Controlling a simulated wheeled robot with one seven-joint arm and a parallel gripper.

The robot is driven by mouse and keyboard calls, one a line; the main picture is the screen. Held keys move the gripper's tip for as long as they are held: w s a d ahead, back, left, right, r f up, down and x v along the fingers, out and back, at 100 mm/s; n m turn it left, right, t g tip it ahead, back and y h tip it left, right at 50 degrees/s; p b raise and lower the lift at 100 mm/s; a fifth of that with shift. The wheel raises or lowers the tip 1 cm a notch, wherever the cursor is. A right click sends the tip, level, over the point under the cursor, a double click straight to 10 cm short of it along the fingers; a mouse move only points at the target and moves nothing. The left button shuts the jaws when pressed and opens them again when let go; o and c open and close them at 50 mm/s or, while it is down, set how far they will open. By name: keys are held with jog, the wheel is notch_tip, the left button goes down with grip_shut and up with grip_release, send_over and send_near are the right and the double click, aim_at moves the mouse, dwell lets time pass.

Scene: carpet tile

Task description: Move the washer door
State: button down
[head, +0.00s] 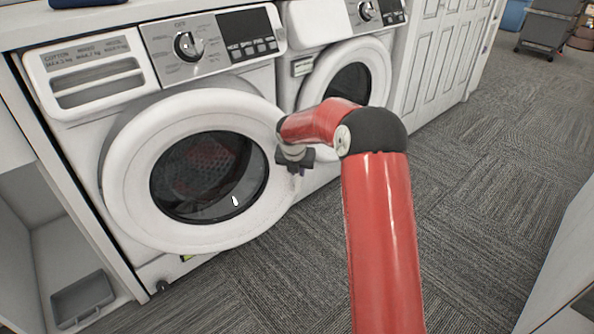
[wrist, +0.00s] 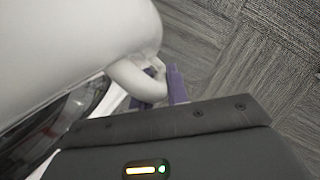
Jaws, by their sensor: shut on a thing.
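The washer door (head: 126,178) is a round white ring with dark glass on the left washer (head: 75,112), in the head view. Its right edge seems to stand out from the machine's front, but I cannot tell how wide any gap is. My gripper (head: 299,170) is at the door's right edge. In the wrist view the door's white rim (wrist: 75,35) fills the upper left, with a looped white handle (wrist: 130,80) at its edge. My gripper's purple fingers (wrist: 164,84) are shut on this handle. The near finger is partly hidden by the handle.
A second washer (head: 350,75) stands to the right, close behind my arm. White cabinet doors (head: 440,60) follow further right. An open shelf with a grey tray (head: 82,298) is at the lower left. The grey carpet (head: 480,180) is clear in front.

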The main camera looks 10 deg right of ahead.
jog(key=c, duration=1.4)
grip_release()
jog(key=shift+d, duration=0.2)
jog(key=shift+o, duration=0.2)
jog(key=shift+a, duration=0.1)
jog(key=shift+s+r, duration=0.1)
jog(key=shift+r, duration=0.2)
jog(key=v, duration=0.7)
